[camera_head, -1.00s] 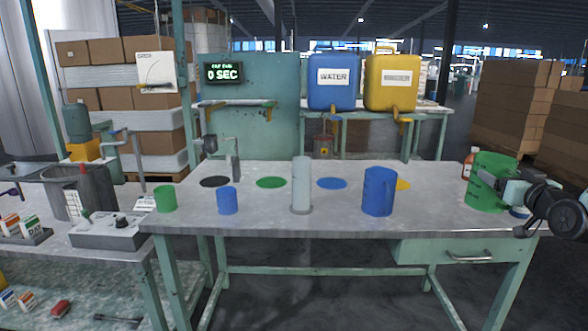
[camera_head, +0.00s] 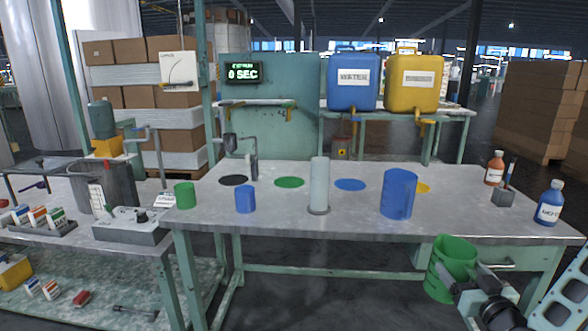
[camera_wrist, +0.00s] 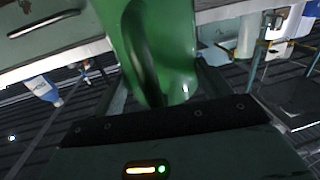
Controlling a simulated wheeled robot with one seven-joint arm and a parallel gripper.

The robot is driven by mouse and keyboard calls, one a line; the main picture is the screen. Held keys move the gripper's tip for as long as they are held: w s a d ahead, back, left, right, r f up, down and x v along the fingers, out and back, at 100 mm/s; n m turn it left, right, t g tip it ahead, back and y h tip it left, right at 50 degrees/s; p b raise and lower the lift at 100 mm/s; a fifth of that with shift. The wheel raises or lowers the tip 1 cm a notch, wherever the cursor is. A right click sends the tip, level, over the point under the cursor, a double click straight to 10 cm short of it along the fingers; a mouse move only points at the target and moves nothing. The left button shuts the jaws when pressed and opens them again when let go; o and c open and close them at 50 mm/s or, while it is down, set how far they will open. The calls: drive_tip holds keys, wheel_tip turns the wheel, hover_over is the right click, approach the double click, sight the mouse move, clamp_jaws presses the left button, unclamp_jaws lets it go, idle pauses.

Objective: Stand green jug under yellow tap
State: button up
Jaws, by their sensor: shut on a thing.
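The large green jug (camera_head: 437,279) is in my gripper (camera_head: 458,283), in front of the table's right front edge and below the tabletop. In the wrist view the green jug (camera_wrist: 180,45) fills the space between the fingers of my gripper (camera_wrist: 163,85), which is shut on it. The yellow tap (camera_head: 425,124) is at the bottom of the yellow container (camera_head: 414,84) on the back shelf, to the right of the blue container (camera_head: 352,82) labelled WATER. A yellow spot (camera_head: 423,188) on the tabletop is partly hidden by a blue jug (camera_head: 398,194).
A small green cup (camera_head: 185,195), a small blue cup (camera_head: 245,199) and a clear cylinder (camera_head: 319,185) stand on the table (camera_head: 290,222). The floor in front is clear.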

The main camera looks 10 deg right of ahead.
drive_tip(key=s+a+f+n+y, duration=0.1)
drive_tip(key=s+a+f, duration=0.2)
drive_tip(key=a+f, duration=1)
drive_tip(key=shift+s+f+y, duration=0.3)
drive_tip(key=shift+f+y, duration=0.1)
drive_tip(key=shift+f, duration=0.65)
drive_tip(key=shift+r, duration=0.1)
wheel_tip(320, 180, up, 12)
drive_tip(key=p, duration=1.1)
drive_tip(key=shift+w, duration=0.2)
